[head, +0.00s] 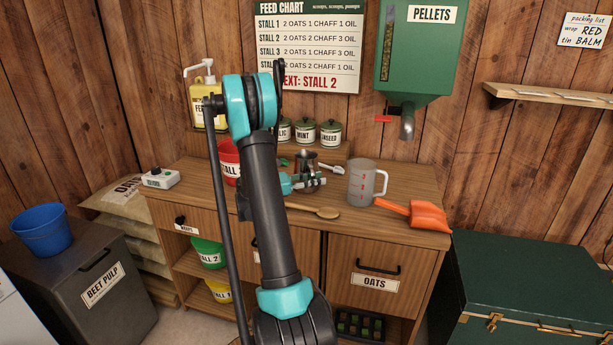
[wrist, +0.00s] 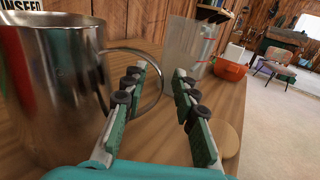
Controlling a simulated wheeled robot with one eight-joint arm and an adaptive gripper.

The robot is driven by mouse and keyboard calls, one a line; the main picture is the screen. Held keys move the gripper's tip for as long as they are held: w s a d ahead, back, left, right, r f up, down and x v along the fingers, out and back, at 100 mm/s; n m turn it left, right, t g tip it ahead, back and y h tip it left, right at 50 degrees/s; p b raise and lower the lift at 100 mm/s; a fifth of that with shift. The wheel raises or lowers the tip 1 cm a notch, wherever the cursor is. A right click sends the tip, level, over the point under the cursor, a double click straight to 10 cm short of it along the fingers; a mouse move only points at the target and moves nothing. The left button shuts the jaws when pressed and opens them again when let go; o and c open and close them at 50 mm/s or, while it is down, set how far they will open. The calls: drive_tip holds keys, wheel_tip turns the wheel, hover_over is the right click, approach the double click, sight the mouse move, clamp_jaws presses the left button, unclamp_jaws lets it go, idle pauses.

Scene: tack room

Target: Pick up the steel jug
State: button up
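The steel jug (head: 305,159) stands upright on the wooden counter, partly hidden behind my gripper (head: 312,182) in the head view. In the wrist view the shiny jug (wrist: 55,85) fills the left side, its base cut off or hidden low down. Its loop handle (wrist: 161,85) points right. My gripper (wrist: 161,74) is open, with the two fingers well apart. The left finger crosses in front of the handle, and the handle's outer curve shows in the gap between the fingers. I cannot tell whether a finger touches it.
A clear measuring jug (head: 361,186) and an orange scoop (head: 427,216) stand to the right on the counter (head: 400,185). A wooden spoon (head: 318,211) lies in front. Labelled canisters (head: 331,132) stand behind. A red container (head: 229,160) is left of my arm.

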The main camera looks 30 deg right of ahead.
drive_tip(key=x, duration=0.2)
drive_tip(key=shift+d, duration=0.3)
clamp_jaws()
